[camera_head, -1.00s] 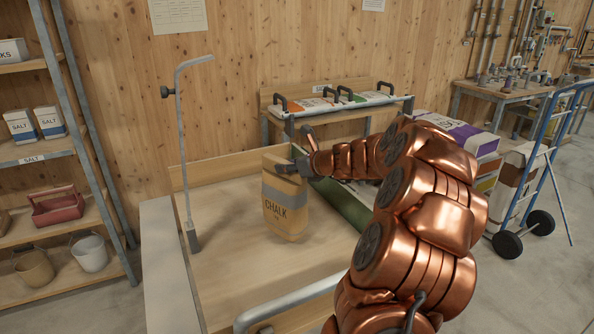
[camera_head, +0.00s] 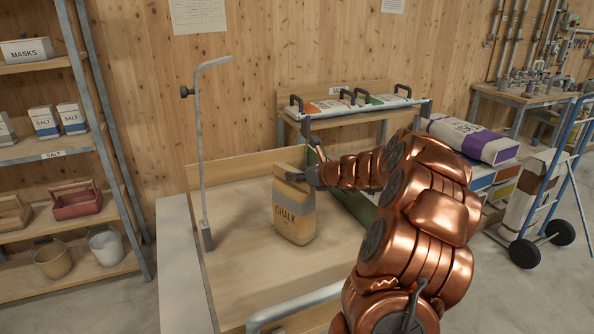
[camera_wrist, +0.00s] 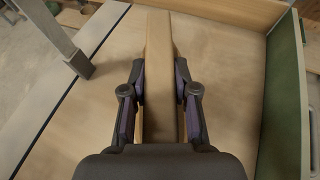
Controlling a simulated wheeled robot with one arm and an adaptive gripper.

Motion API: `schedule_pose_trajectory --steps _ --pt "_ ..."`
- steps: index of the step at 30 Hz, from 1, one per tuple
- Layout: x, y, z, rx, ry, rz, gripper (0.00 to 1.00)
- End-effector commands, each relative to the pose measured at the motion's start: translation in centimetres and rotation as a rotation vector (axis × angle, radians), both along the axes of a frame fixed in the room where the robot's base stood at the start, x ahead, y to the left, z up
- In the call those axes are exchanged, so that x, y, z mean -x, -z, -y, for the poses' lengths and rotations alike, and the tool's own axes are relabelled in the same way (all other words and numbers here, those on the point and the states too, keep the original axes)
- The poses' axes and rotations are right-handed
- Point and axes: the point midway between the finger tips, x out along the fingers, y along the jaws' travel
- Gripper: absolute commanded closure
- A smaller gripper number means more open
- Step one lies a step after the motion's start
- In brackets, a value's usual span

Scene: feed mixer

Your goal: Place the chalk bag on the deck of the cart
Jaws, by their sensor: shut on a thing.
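The chalk bag (camera_head: 293,212) is a tan upright bag marked CHALK, in the middle of the head view over the wooden deck of the cart (camera_head: 240,272). My gripper (camera_head: 303,177) is shut on its upper part from the right. In the wrist view the bag (camera_wrist: 158,50) runs between both fingers (camera_wrist: 160,95), with the pale deck (camera_wrist: 225,70) around it. The bag looks upright; I cannot tell whether its bottom touches the deck.
A grey metal post (camera_head: 202,150) rises from the deck's left side, and a metal handle (camera_head: 295,303) crosses the front. A green panel (camera_head: 358,203) borders the right. Shelves (camera_head: 45,150) stand left; a blue hand truck (camera_head: 550,190) stands right.

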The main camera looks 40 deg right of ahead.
Motion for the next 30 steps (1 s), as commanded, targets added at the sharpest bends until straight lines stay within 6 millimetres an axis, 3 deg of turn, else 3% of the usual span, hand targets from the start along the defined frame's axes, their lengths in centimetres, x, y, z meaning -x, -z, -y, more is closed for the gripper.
schedule_pose_trajectory --steps 12,13,20,30 --pt "-0.04 0.1 0.02 0.0 0.001 0.003 1.0" --pt "-0.02 0.23 0.0 0.0 0.0 0.002 0.7" --pt "-0.01 0.23 0.02 0.0 0.001 0.001 0.46" --pt "0.01 0.17 0.04 0.0 0.001 0.0 0.46"
